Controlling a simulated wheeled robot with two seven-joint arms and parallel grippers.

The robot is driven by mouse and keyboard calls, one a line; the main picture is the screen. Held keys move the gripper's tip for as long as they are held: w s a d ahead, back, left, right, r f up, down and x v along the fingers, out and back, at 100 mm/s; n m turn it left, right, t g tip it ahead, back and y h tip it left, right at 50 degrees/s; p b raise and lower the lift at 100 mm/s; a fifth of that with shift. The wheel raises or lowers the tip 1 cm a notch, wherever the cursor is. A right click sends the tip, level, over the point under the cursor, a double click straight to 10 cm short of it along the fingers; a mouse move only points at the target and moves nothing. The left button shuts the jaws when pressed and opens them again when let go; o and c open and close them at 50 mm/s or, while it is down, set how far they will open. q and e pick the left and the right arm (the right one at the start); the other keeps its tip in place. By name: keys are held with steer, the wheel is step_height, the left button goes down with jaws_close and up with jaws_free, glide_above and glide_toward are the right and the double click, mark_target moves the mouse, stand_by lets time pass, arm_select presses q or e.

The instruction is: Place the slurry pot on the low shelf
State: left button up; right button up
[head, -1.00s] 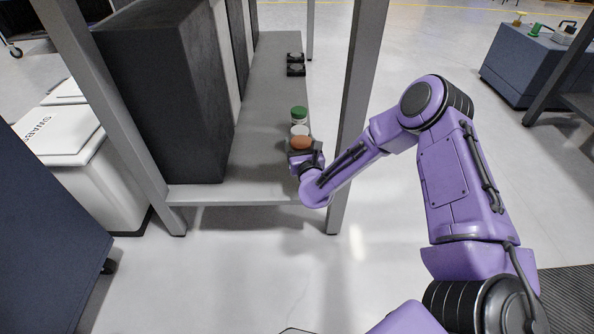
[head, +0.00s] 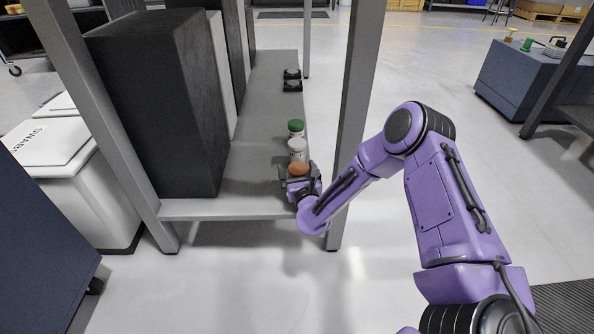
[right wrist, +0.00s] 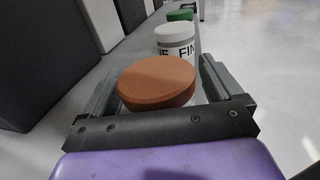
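A pot with an orange-brown lid (head: 298,169) stands at the near end of the low grey shelf (head: 245,202). Its lid (right wrist: 157,82) fills the middle of the right wrist view, and any label on it is hidden. My right gripper (head: 299,173) is around this pot, one finger on each side. In the right wrist view the fingers of the gripper (right wrist: 160,85) are spread wide, with a gap beside the lid, so it looks open. My left gripper is out of view.
Behind it on the shelf stand a white-lidded pot (head: 297,146), its label partly readable as "FIN", and a green-lidded pot (head: 295,127). Black holders (head: 292,81) lie farther back. A tall dark block (head: 165,110) bounds the left; a shelf post (head: 352,120) stands right.

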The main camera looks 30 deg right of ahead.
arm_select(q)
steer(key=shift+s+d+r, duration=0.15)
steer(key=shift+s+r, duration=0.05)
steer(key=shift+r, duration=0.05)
arm_select(e)
steer(key=shift+s+r, duration=0.1)
steer(key=shift+r, duration=0.1)
steer(key=p+v, duration=0.2)
steer(key=v, duration=0.9)
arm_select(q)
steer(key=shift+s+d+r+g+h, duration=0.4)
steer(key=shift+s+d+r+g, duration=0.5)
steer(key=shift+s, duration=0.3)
arm_select(e)
steer(key=shift+s+a, duration=0.2)
steer(key=shift+s, duration=0.2)
